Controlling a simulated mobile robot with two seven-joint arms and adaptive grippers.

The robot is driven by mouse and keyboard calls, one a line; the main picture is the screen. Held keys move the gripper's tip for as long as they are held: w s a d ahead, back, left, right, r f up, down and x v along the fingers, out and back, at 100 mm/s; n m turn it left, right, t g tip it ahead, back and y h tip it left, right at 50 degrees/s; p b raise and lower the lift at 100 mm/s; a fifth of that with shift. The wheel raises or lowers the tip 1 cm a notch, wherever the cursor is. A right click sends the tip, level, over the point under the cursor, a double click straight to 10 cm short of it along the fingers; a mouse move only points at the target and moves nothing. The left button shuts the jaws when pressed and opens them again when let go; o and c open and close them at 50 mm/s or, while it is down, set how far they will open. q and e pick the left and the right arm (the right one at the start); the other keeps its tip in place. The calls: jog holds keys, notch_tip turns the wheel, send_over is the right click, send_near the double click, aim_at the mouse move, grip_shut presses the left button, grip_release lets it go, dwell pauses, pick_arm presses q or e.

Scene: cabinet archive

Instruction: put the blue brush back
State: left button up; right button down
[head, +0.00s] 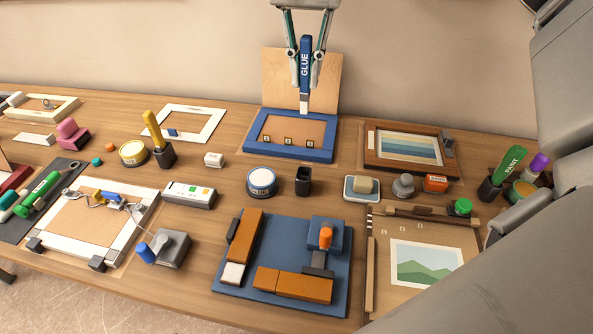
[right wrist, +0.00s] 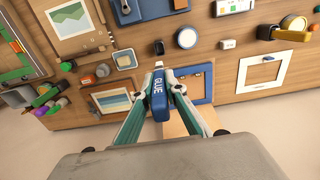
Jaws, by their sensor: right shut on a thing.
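The blue brush (head: 305,58), labelled GLUE, is upright in my right gripper (head: 304,84), its pale tip pointing down. The fingers close on its sides, above the blue frame (head: 252,148) at the back of the table. In the right wrist view the brush (right wrist: 160,98) is between the fingertips of my right gripper (right wrist: 160,76). A small black cup (head: 303,186) stands empty in front of the blue frame, right of a white-lidded jar with a blue band (head: 261,182). In the right wrist view the cup (right wrist: 228,44) is apart from the brush. My left gripper is not in view.
An upright wooden panel (head: 326,72) stands behind the blue frame. A yellow brush (head: 153,128) stands in a black cup at left, and a green brush (head: 511,164) in another at right. A soap-like block in a dish (head: 362,187) is right of the empty cup.

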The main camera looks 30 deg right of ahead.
jog(key=shift+s, duration=0.25)
notch_tip(320, 180, down, 20)
jog(key=shift+w+r, duration=0.1)
jog(key=shift+r, duration=0.1)
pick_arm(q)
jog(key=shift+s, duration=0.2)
pick_arm(e)
jog(key=shift+f, duration=0.2)
jog(key=c, duration=2)
grip_release()
jog(key=shift+c, duration=0.2)
